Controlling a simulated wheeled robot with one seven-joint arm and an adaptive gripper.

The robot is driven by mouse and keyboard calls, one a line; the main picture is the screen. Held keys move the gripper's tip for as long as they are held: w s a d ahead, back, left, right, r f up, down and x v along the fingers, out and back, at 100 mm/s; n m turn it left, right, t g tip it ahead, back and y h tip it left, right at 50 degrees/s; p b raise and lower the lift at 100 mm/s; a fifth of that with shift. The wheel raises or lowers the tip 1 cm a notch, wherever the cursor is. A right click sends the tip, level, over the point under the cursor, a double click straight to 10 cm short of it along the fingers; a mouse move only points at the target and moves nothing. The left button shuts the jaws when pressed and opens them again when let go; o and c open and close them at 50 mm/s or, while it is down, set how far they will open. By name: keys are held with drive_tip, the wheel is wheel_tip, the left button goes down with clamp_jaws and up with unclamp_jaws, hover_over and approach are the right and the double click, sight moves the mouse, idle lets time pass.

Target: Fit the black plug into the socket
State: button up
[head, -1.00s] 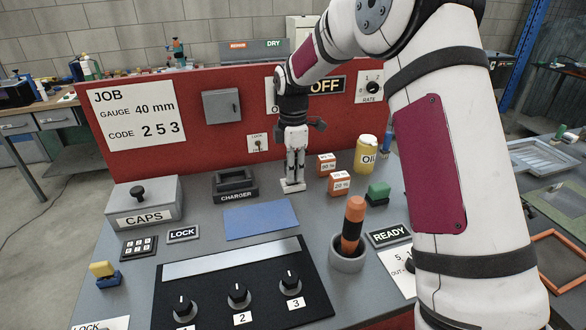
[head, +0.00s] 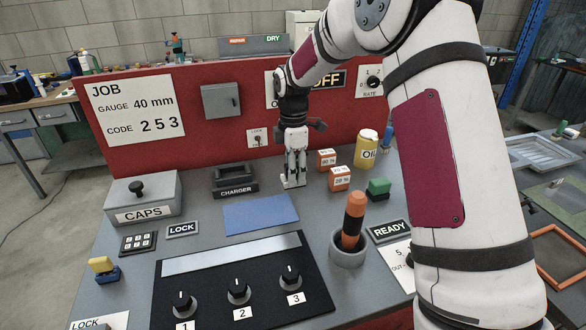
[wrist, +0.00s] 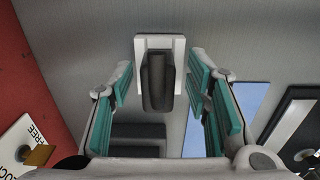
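A dark, near-black upright block (wrist: 157,82), which looks like the black plug, stands at a pale square piece (wrist: 158,42) in the wrist view. My gripper (wrist: 158,90) has its teal-padded fingers on either side of the block, with visible gaps on both sides. In the head view my gripper (head: 294,176) points down at the bench behind the blue mat (head: 261,214), and the pale piece (head: 291,184) shows at its tips. The fingers hide the block there. Which thing is the socket, I cannot tell; the black CHARGER holder (head: 235,178) stands to the left.
Orange-and-white boxes (head: 339,178), a yellow OIL can (head: 366,150) and a green block (head: 378,188) stand to the right. An orange-handled tool (head: 353,222) leans in a grey cup. A red panel (head: 205,140) rises behind. The blue mat is bare.

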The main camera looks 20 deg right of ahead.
wheel_tip(320, 180, up, 11)
drive_tip(key=shift+r, duration=0.5)
idle(0.4)
drive_tip(key=s+r+m+t, duration=0.1)
drive_tip(key=s+r+m, duration=0.35)
drive_tip(key=s, duration=0.45)
drive_tip(key=s+r+m+t, duration=0.1)
drive_tip(key=s+r+m, duration=0.35)
drive_tip(key=s, duration=0.45)
drive_tip(key=s+f+m+t, duration=0.1)
drive_tip(key=s+m, duration=0.3)
drive_tip(key=s, duration=0.5)
drive_tip(key=s+f+m+t, duration=0.1)
drive_tip(key=s+f+m, duration=0.2)
drive_tip(key=s, duration=0.7)
drive_tip(key=shift+d+f+m, duration=0.15)
drive_tip(key=shift+f+m, duration=0.1)
drive_tip(key=shift+m, duration=0.75)
